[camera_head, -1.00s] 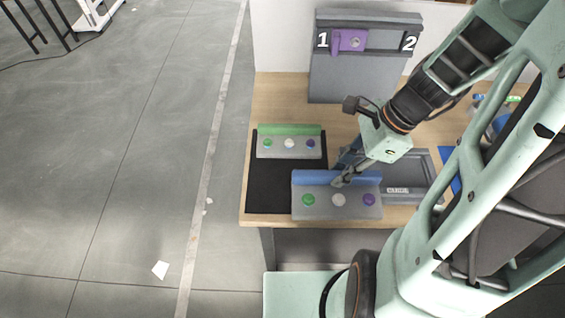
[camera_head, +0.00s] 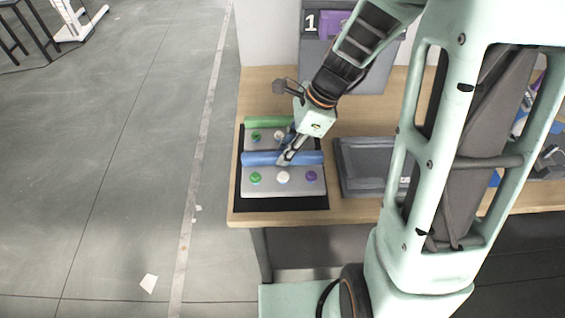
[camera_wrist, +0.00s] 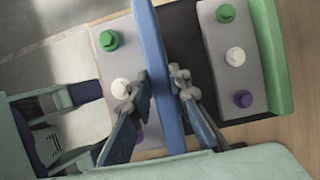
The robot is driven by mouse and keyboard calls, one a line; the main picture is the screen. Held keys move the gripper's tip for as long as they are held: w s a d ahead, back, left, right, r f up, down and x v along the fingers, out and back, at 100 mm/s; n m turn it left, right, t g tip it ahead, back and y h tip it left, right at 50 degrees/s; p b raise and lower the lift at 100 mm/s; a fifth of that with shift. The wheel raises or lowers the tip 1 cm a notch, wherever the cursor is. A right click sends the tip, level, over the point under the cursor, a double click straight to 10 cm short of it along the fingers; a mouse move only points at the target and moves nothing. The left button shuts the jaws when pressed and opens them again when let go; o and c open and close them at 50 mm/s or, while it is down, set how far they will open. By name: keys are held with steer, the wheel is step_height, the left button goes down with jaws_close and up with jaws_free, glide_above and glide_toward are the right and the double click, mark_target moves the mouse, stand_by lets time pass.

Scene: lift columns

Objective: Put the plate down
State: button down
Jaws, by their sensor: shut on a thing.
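The blue-edged plate (camera_head: 268,190) is grey with a green, a white and a purple button and a raised blue bar along its far side. My gripper (camera_head: 284,160) is shut on that blue bar, with one finger on each side of it in the wrist view (camera_wrist: 163,80). The plate is over the front part of the black mat (camera_head: 290,204); whether it touches the mat I cannot tell. The green-edged plate (camera_head: 262,144) lies behind it on the mat, partly hidden by my gripper. It also shows in the wrist view (camera_wrist: 220,38), apart from the held plate.
A dark grey tray (camera_head: 365,143) stands right of the mat on the wooden table (camera_head: 262,88). A grey upright panel marked 1 (camera_head: 345,75) with a purple slider stands behind. The table's left and front edges are close to the mat.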

steer(key=f+b, duration=0.3)
steer(key=shift+w+a+f, duration=0.1)
steer(key=shift+w+a, duration=0.2)
steer(key=shift+a, duration=0.05)
steer(key=shift+f+b, duration=0.35)
steer(key=shift+b, duration=0.05)
steer(key=shift+f, duration=0.1)
steer(key=shift+f, duration=0.1)
steer(key=c, duration=1.8)
jaws_free()
steer(key=p+v, duration=0.1)
steer(key=v, duration=1.1)
steer(key=shift+r, duration=0.25)
